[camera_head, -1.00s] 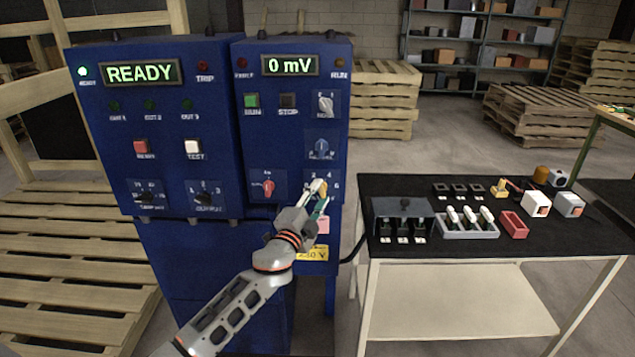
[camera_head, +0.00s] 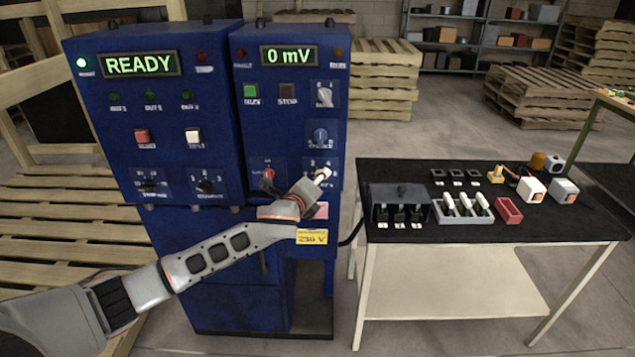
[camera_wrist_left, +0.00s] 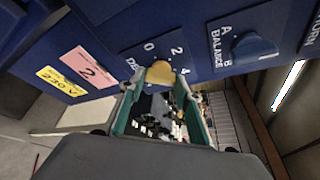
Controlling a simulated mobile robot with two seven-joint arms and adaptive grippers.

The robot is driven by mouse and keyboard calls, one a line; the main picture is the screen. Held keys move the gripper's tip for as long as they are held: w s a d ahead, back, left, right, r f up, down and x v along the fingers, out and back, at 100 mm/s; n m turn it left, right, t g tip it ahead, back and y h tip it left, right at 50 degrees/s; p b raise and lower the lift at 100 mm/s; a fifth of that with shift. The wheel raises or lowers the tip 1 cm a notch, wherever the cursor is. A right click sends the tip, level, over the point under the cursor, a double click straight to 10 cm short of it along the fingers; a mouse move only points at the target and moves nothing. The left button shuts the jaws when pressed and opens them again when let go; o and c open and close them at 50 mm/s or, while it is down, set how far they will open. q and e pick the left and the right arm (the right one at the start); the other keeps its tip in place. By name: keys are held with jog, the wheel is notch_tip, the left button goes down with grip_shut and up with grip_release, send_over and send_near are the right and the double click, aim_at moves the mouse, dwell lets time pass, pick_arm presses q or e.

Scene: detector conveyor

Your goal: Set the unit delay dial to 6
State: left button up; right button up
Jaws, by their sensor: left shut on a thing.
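The unit delay dial (camera_wrist_left: 160,73) is a yellow knob on the blue panel, with 0, 2 and 4 visible near it in the left wrist view. My left gripper (camera_wrist_left: 162,80) has its teal fingers shut on this knob, one on each side. In the head view the left gripper (camera_head: 321,178) is at the dial's plate, low on the right cabinet (camera_head: 299,127), and mostly hides the knob. Digits show above it there. I cannot tell which number the dial points at. My right gripper is in neither view.
A red knob (camera_head: 267,176) sits just left of the dial, and a blue balance knob (camera_head: 320,136) above it. The floor in front of the cabinet is clear.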

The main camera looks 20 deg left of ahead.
pick_arm(q)
jog(key=shift+d+m+g+y, duration=0.15)
jog(key=shift+m+g+y, duration=0.7)
jog(key=shift+m, duration=0.95)
jog(key=shift+d+m+g+y, duration=0.15)
jog(key=shift+m+g+y, duration=0.3)
jog(key=shift+m+y, duration=1.1)
jog(key=shift+m, duration=0.45)
jog(key=o, duration=1.1)
jog(key=shift+w, duration=0.1)
jog(key=shift+r, duration=0.15)
jog(key=v, duration=1.2)
jog(key=shift+a, duration=0.2)
